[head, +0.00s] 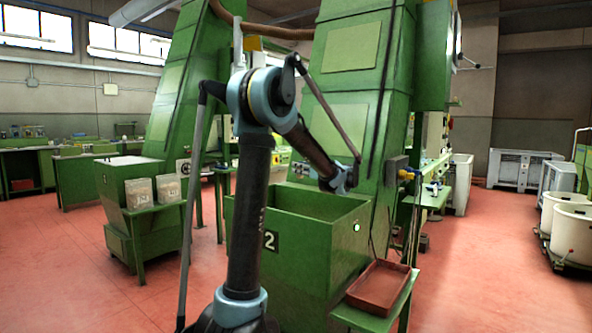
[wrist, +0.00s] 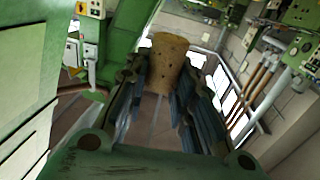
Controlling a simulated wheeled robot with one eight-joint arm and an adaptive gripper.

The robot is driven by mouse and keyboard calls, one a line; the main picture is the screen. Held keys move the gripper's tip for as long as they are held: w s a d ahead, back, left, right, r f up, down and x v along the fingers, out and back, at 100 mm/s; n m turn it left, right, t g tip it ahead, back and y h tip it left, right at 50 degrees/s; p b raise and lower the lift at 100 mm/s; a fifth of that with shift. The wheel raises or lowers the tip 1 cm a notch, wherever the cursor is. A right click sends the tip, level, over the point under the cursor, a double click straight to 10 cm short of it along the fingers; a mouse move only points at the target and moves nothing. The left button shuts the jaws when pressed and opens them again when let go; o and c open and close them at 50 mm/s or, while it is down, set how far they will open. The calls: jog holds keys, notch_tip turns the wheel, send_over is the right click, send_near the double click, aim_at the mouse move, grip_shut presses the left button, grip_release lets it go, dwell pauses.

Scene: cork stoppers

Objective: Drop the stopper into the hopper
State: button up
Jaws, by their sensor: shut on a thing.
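The cork stopper (wrist: 168,62) is light brown and sits upright between the fingertips of my gripper (wrist: 166,82) in the wrist view. My gripper is shut on it. In the head view the end of my arm, with my gripper (head: 343,179), is over the right back part of the green hopper (head: 295,250) marked 2, near its rim. The hopper is an open-topped box; its floor is hidden by its front wall. I cannot make out the stopper in the head view.
A tall green machine (head: 352,90) rises right behind the hopper. A red-brown tray (head: 379,287) lies on a green stand at the hopper's right. Another green bin (head: 130,185) with bags beside it stands at left. White tubs (head: 570,215) stand far right; red floor lies clear between.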

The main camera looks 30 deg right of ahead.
jog(key=shift+f, duration=2.8)
jog(key=o, duration=0.8)
jog(key=shift+c, duration=0.2)
jog(key=v, duration=0.7)
jog(key=shift+s, duration=0.2)
